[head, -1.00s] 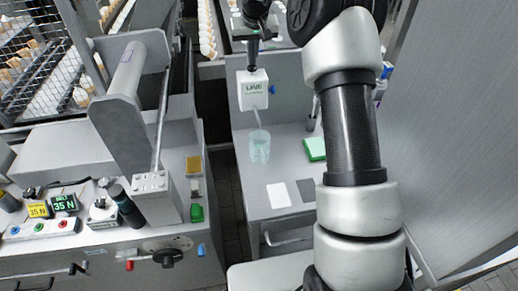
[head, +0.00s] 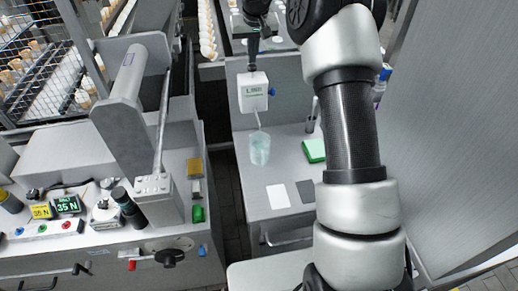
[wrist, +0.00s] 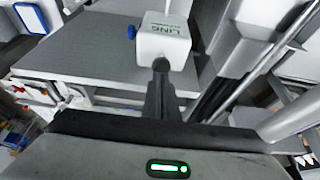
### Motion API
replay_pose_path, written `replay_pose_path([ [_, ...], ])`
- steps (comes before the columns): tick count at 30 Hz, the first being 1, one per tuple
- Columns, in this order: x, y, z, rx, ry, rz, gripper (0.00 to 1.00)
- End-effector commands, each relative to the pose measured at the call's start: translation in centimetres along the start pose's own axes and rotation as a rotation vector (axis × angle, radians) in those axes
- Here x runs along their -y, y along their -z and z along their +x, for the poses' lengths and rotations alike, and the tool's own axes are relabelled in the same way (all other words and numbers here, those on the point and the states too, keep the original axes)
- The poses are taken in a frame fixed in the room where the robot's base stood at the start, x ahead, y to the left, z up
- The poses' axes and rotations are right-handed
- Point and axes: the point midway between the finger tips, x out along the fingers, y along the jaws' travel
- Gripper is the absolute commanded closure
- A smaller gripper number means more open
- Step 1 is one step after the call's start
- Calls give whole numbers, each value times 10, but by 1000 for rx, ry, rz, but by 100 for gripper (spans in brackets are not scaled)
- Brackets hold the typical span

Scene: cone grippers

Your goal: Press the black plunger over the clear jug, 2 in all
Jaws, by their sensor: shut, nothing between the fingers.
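The white dispenser box (head: 254,92) with green lettering and a blue knob stands over the grey bench. A thin pale spout or stream runs down from it toward the clear jug (head: 260,149), which stands just below and holds pale bluish contents. My gripper (head: 252,66) is shut and empty, pointing down with its tips at the top of the box. In the wrist view my gripper (wrist: 161,68) again meets the top of the white box (wrist: 166,40). The black plunger cannot be told apart from my dark fingers, so its height is unclear. The jug is not visible in the wrist view.
A green block (head: 314,150), a white card (head: 278,196) and a grey card (head: 306,190) lie on the bench beside the jug.

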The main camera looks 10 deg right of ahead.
Motion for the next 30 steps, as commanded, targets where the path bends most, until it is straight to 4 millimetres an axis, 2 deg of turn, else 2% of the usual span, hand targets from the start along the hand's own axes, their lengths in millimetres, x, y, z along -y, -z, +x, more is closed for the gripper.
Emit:
replay_pose_path([
  [13, 0, 3, -6, -3, 0, 0, 100],
  [30, 0, 24, -56, -3, 0, 0, 100],
])
